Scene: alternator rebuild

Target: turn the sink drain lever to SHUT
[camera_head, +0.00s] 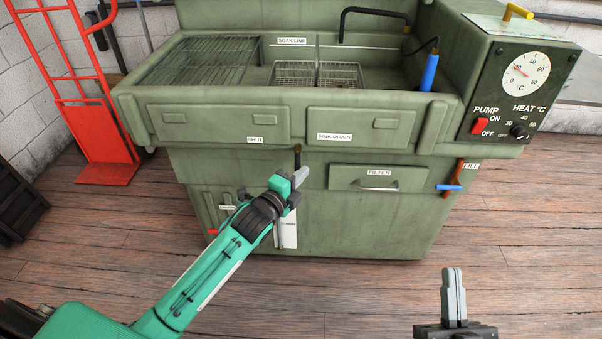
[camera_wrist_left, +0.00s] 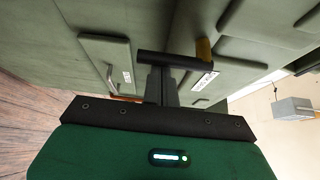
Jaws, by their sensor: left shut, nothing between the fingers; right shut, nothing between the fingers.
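The sink drain lever (camera_head: 298,157) is a short dark bar with a brass-coloured upper end on the green washer's front, between the SHUT label (camera_head: 255,140) and the SINK DRAIN label (camera_head: 334,136). In the head view it appears to hang downward, not toward SHUT. In the left wrist view the dark bar (camera_wrist_left: 150,57) lies across the fingertips, with its brass end (camera_wrist_left: 203,48) at right. My left gripper (camera_head: 300,174) is shut and empty at the lever's lower end; whether it touches is unclear. My right gripper (camera_head: 453,272) is shut and empty, low at right, away from the washer.
The washer's FILTER drawer (camera_head: 378,179) is right of the lever. A FILL pipe with a blue handle (camera_head: 448,187) stands at its right edge. A red hand truck (camera_head: 100,130) is at left. The wooden floor (camera_head: 380,285) in front is clear.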

